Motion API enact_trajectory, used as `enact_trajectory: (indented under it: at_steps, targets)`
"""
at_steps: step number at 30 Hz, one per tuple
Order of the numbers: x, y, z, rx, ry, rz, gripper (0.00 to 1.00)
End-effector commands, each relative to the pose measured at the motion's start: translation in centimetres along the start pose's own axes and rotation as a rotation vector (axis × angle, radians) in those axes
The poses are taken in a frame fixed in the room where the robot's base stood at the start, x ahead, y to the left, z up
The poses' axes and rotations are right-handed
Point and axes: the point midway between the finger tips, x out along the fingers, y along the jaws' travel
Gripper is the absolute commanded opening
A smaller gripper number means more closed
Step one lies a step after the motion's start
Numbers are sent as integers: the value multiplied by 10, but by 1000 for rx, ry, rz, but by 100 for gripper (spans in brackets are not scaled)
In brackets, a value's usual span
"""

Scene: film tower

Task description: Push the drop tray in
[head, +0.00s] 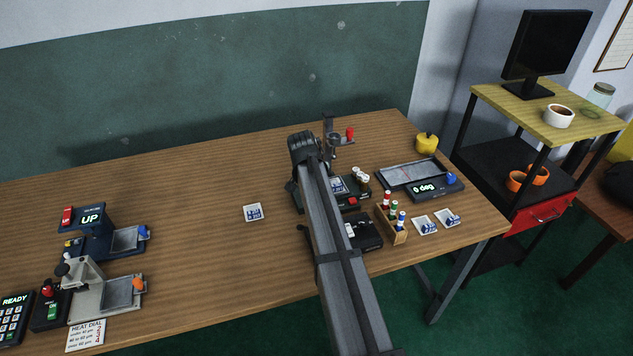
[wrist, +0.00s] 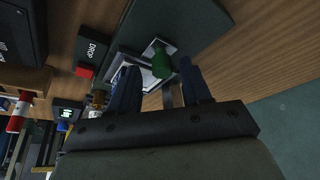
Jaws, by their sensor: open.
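In the wrist view the drop tray (wrist: 124,68) shows as a pale-rimmed tray with a green knob (wrist: 161,64) at its near end. My gripper (wrist: 158,70) is open, one dark finger on each side of the green knob; I cannot tell whether either touches it. The dark unit with the DROP label (wrist: 93,50) and a red button (wrist: 84,71) is beside the tray. In the head view the film tower (head: 331,150) stands behind my arm, a blue-and-white card (head: 337,185) showing at its base. My arm hides the gripper and the green knob there.
A loose card (head: 253,212) lies on the table left of the arm. A dark box (head: 365,232), a wooden rack of coloured bottles (head: 392,222) and a tilt tray reading 0 deg (head: 415,172) stand to the right. The table's middle left is clear.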

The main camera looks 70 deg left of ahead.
Motion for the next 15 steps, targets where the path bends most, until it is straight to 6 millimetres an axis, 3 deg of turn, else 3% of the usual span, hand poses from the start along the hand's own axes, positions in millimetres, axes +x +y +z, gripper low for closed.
enact_trajectory:
  at_steps: [5, 15]
  targets:
    - [-14, 0, 0, 0, 1, -1, 48]
    - [-78, 0, 0, 0, 2, -1, 48]
